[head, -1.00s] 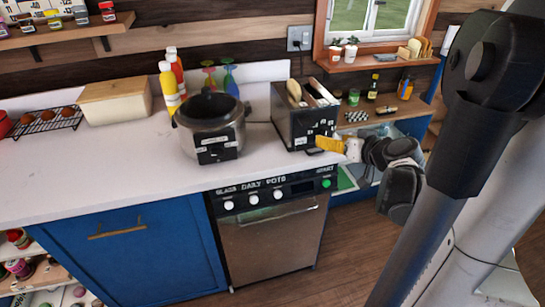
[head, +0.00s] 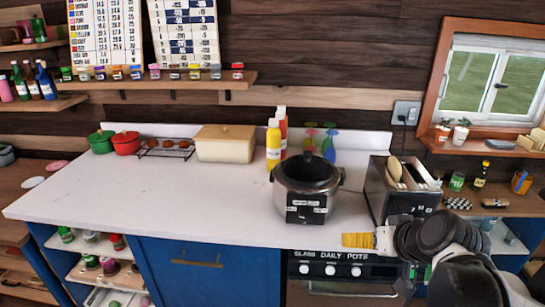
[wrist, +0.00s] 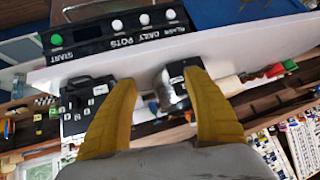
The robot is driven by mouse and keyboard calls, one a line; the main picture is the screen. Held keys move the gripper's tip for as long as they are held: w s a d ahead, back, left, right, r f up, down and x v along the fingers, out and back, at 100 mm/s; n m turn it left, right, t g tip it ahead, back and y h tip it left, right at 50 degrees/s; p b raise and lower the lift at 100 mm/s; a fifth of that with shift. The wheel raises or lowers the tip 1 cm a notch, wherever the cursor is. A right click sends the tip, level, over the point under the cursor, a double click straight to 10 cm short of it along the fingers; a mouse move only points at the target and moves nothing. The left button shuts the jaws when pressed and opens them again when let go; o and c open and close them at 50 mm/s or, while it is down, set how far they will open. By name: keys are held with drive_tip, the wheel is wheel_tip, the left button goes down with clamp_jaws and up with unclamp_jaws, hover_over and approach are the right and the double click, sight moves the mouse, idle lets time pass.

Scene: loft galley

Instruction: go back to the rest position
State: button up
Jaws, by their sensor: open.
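My gripper (head: 360,240) has yellow fingers and shows at the right in the head view, in front of the counter's front edge near the toaster. In the wrist view the two yellow fingers (wrist: 158,112) stand wide apart with nothing between them. The toaster (head: 398,190), dark with bread in its slots, stands on the counter just behind my gripper. The black and steel cooker (head: 306,190) stands to its left. My forearm hides part of the oven front.
The white counter (head: 150,200) has free room at its left and middle. Yellow and red bottles (head: 273,145), a cream bread box (head: 225,143), and red and green pots (head: 125,143) stand along the back. The oven panel (head: 330,268) lies below the counter edge.

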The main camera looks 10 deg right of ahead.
drive_tip(key=shift+s+a+r, duration=0.15)
drive_tip(key=shift+s+a, duration=0.35)
drive_tip(key=shift+a, duration=0.3)
